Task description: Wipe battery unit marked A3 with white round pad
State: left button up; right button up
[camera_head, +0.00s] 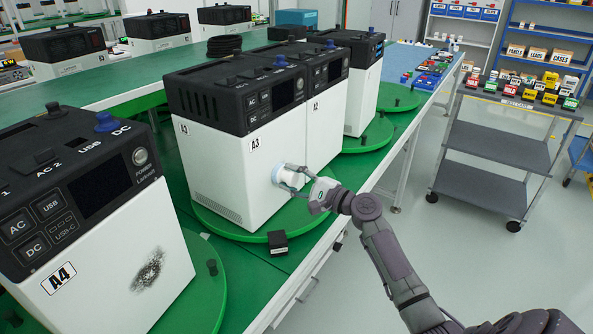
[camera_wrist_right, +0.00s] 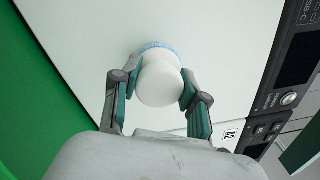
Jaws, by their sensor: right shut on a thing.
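The battery unit marked A3 (camera_head: 232,164) is a white box with a black top, standing upright on a green turntable. My right gripper (camera_head: 291,180) is at its white front face. It is shut on the white round pad (camera_head: 281,174), which has a light blue rim. In the right wrist view my right gripper (camera_wrist_right: 156,84) holds the pad (camera_wrist_right: 160,82) by its white knob, with the blue side against or very near the white panel (camera_wrist_right: 215,40). The panel under the pad is hidden. My left gripper is not in view.
Unit A4 (camera_head: 110,270) with a dark smudge stands at the left front. Unit A2 (camera_head: 325,125) stands close beside A3. A small black block (camera_head: 277,243) lies by the turntable rim (camera_head: 240,233). A grey cart (camera_head: 500,150) stands right, with open floor before it.

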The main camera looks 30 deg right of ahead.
jog(key=shift+s+a+r, duration=0.1)
jog(key=shift+s+a, duration=0.1)
jog(key=shift+a, duration=0.25)
jog(key=shift+d, duration=0.1)
